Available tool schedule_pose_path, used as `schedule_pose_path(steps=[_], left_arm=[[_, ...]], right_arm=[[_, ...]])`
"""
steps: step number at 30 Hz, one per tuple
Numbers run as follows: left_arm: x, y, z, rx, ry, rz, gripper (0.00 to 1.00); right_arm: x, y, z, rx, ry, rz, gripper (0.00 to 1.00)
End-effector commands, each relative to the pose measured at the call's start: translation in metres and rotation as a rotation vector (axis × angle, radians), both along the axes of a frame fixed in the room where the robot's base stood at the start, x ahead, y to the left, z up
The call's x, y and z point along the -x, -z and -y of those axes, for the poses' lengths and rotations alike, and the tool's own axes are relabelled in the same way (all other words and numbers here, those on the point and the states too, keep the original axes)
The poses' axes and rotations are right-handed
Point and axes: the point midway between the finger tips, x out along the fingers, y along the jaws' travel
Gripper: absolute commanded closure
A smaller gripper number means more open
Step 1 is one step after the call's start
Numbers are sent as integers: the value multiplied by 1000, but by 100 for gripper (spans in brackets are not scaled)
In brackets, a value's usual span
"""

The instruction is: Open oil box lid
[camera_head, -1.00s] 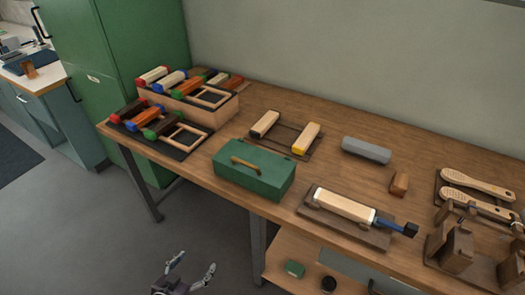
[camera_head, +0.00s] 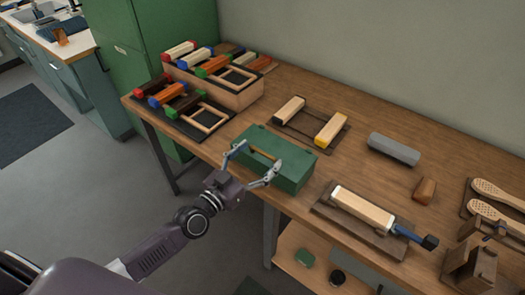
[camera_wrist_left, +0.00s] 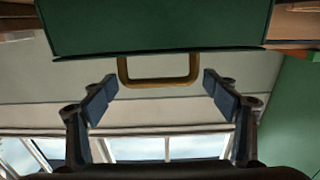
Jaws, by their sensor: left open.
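The oil box is a green box (camera_head: 291,176) with a closed lid, at the front edge of the wooden bench in the head view. It also fills the top of the left wrist view (camera_wrist_left: 155,25). Its tan handle (camera_wrist_left: 158,82) shows between my fingers in the left wrist view; in the head view it is partly hidden. My left gripper (camera_head: 254,165) is open at the front of the box, with its fingers spread to either side of the handle. I see no grip on the handle. My right gripper is not in view.
A rack of colored blocks (camera_head: 215,88) stands left of the box. Behind it lies a frame with two wooden blocks (camera_head: 332,129). To the right are a brush block on a board (camera_head: 362,208) and a grey block (camera_head: 394,149). Open floor lies in front.

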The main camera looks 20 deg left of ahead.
Motion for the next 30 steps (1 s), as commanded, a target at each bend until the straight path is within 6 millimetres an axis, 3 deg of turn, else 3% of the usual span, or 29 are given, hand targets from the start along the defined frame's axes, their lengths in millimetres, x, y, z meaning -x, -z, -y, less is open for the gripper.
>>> schedule_pose_path(steps=[6,14,27,30], left_arm=[[-14,0,5,1,0,-1,20],[-14,0,5,1,0,-1,20],[-15,0,4,-1,-2,0,69],[-15,0,4,-1,-3,0,71]], right_arm=[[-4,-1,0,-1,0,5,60],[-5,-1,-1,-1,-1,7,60],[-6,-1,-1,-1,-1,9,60],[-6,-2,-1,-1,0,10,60]])
